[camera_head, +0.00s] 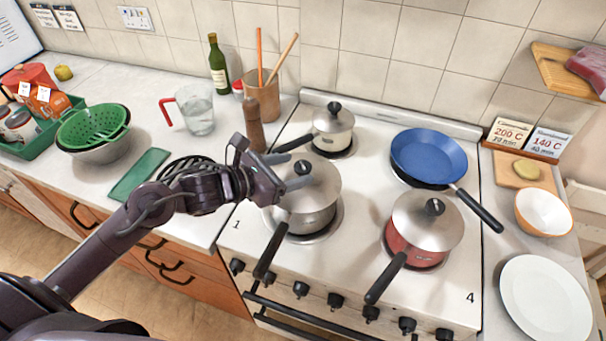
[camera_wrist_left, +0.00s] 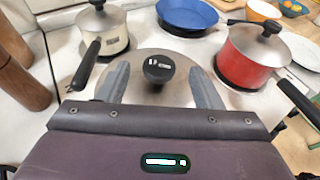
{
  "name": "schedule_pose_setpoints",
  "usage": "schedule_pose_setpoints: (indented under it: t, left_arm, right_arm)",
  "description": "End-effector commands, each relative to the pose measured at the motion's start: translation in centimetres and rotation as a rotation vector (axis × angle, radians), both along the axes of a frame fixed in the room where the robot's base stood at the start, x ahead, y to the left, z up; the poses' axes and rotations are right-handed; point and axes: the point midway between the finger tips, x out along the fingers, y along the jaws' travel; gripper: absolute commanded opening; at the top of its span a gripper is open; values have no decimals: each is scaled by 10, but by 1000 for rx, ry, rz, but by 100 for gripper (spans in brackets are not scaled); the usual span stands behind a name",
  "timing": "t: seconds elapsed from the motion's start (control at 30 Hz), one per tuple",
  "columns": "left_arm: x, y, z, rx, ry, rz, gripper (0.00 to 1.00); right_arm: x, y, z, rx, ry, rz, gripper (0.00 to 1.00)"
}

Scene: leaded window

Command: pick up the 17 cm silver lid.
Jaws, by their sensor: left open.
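A silver lid (camera_head: 316,185) with a black knob (camera_head: 304,167) sits on the steel pot (camera_head: 311,221) at the front left of the hob. My left gripper (camera_head: 291,173) is open over this lid. In the left wrist view the knob (camera_wrist_left: 158,68) stands between the two grey fingers, with a gap on each side. The knob has small white marking that I cannot read for sure. Another silver lid (camera_head: 428,220) sits on the red pot (camera_head: 414,253) at the front right. A smaller silver lid (camera_head: 334,120) covers the cream pot (camera_head: 333,140) at the back left. My right gripper is not in view.
A blue frying pan (camera_head: 429,156) is at the back right of the hob. Left of the hob stand a pepper mill (camera_head: 254,127), a utensil pot (camera_head: 262,97) and a glass jug (camera_head: 196,110). A white plate (camera_head: 545,299) lies at the right.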

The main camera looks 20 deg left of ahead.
Motion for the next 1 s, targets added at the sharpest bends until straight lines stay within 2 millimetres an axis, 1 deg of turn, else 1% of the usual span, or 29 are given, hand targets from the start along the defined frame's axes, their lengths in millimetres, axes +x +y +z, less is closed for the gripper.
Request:
schedule_pose_setpoints:
  t: [0.03,0.1,0.2,0.3,0.53,0.93,1.0]
  left_arm:
    - [7,-3,5,-8,-1,4,60]
    - [14,-9,1,-7,0,2,60]
    - [24,-15,-6,-6,-1,4,60]
    - [28,-18,-10,-2,-1,2,60]
    - [28,-19,-12,-1,0,1,60]
    - [28,-18,-12,0,0,1,7]
    - [28,-19,-11,-1,-1,2,7]
  right_arm:
    - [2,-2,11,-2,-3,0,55]
    - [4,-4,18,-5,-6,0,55]
    - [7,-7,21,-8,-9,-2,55]
    - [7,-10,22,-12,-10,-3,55]
    - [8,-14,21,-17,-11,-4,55]
    - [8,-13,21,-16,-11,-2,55]
    - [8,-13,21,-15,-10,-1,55]
